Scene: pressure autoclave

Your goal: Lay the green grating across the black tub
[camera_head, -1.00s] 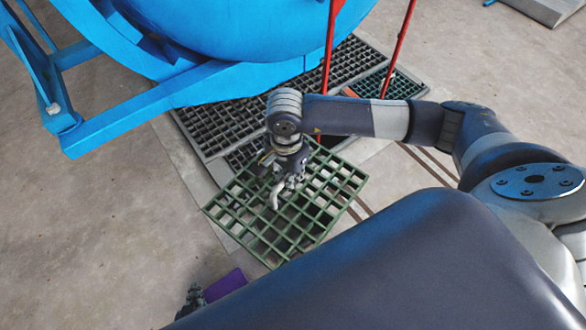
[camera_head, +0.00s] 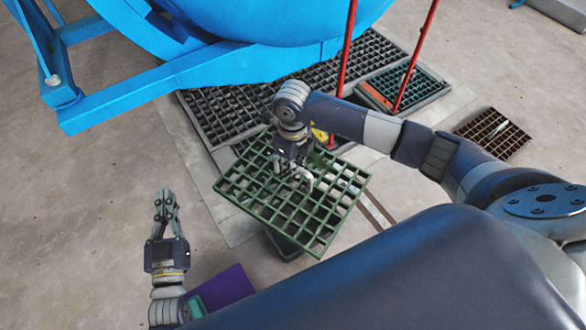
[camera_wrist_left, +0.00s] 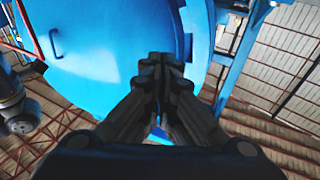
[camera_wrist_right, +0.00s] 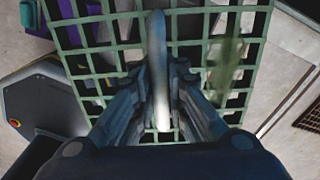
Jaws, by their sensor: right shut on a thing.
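The green grating (camera_head: 330,228) is tilted in the middle of the head view, and it also fills much of the right wrist view (camera_wrist_right: 90,62). My right gripper (camera_head: 292,172) is above it, with its fingers shut around a pale, bar-like handle (camera_wrist_right: 158,70) on the grating. A dark tub (camera_head: 283,248) shows below the grating's near edge. The grating hides most of it, and I cannot tell whether they touch. My left gripper (camera_head: 166,206) is apart to the left, pointing upward, with its fingers together and empty in the left wrist view (camera_wrist_left: 162,62).
The blue vessel (camera_head: 260,20) and its frame stand at the back, with red poles (camera_head: 415,55) beside it. Dark floor gratings (camera_head: 225,112) lie beneath. A brown grate (camera_head: 493,133) lies at right. A purple item (camera_head: 225,287) is near the front. Floor at left is clear.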

